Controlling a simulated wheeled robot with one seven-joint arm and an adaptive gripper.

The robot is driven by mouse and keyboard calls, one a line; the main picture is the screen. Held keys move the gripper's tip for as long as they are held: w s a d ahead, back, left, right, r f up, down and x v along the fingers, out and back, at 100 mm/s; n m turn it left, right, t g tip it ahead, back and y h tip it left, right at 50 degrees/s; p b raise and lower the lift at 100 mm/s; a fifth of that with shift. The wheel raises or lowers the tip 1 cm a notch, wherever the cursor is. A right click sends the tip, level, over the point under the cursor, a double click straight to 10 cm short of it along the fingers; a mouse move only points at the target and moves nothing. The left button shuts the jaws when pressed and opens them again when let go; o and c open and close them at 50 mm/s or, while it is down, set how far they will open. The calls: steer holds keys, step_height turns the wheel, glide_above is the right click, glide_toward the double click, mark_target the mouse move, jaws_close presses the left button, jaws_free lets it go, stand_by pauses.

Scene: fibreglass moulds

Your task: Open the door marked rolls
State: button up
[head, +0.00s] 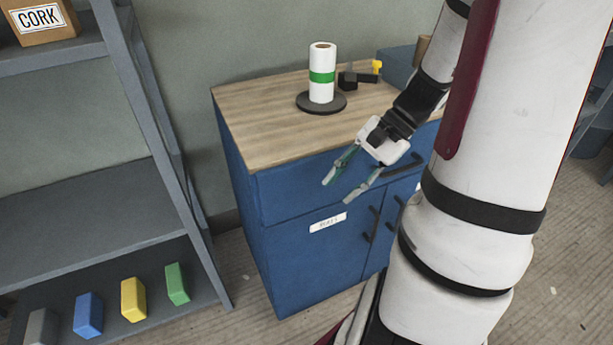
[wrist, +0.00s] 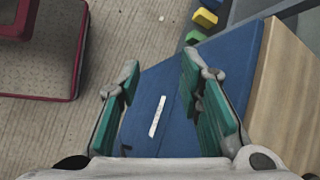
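A blue cabinet with a wooden top has a left door (head: 310,262) under a drawer. The door is shut and bears a white label (head: 327,223) whose lettering is too small to read surely. Its dark upright handle (head: 371,225) is near its right edge. My gripper (head: 339,191) is open and empty, in front of the cabinet in the head view, up and left of the handle in the picture. In the wrist view, the label (wrist: 158,116) shows between the open fingers (wrist: 160,75). The door handle is not clear there.
A right door handle (head: 395,214) and a drawer handle (head: 404,164) are close by. A paper roll on a stand (head: 322,75) stands on the cabinet top (head: 265,110). A grey shelf (head: 90,210) with coloured blocks is on the left. Floor shows before the cabinet.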

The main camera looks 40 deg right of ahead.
steer(key=s+d+f+m+t+y+b, duration=0.1)
steer(key=d+f+m+t+b, duration=0.35)
steer(key=f, duration=0.45)
steer(key=s+d+f+m+t+b, duration=0.1)
steer(key=d+f+m+t+b, duration=0.2)
steer(key=d+f+m, duration=0.4)
steer(key=m+t+h+b, duration=0.8)
steer(key=m+h, duration=0.1)
glide_toward(375, 229)
steer(key=shift+m, duration=0.25)
steer(key=w+b, duration=0.1)
steer(key=w, duration=0.2)
steer(key=w+b, duration=0.1)
steer(key=w, duration=0.3)
steer(key=w+d+f+b, duration=0.1)
steer(key=w, duration=0.2)
steer(key=shift+w, duration=0.25)
jaws_close()
